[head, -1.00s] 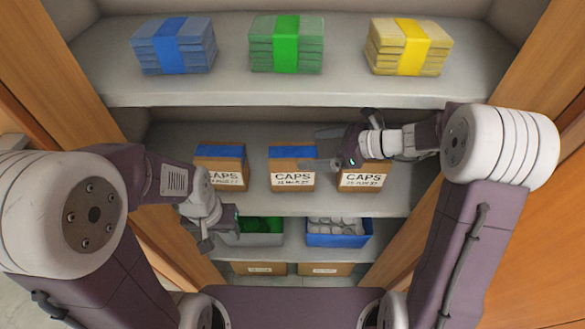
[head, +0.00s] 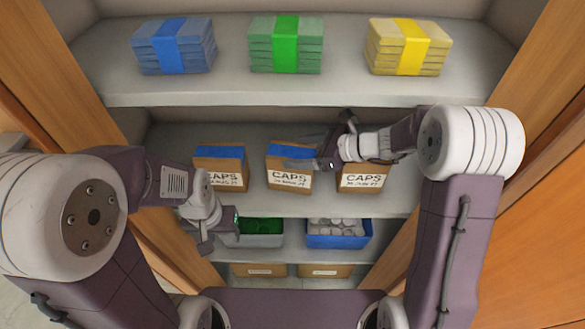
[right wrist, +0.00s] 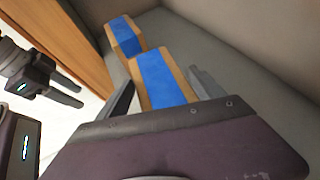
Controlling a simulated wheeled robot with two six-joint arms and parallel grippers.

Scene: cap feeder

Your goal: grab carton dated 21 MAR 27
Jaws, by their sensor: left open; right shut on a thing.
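Three brown cartons with blue tape on top and white CAPS labels stand on the middle shelf: left (head: 222,181), middle (head: 290,182) and right (head: 362,183). Their date lines are too small to read surely. My right gripper (head: 303,152) is shut on the middle carton, which sits slightly turned. In the right wrist view this carton (right wrist: 166,88) is between the fingers, with the left carton (right wrist: 125,38) beyond it. The right carton's top is partly hidden by my right gripper. My left gripper (head: 226,228) is open and empty, low at the left.
The upper shelf (head: 290,94) bears blue (head: 173,48), green (head: 286,46) and yellow (head: 408,48) stacks. Below are a bin with green contents (head: 258,240), a blue bin with pale round pieces (head: 338,241) and two low cartons. Wooden sides flank the shelves.

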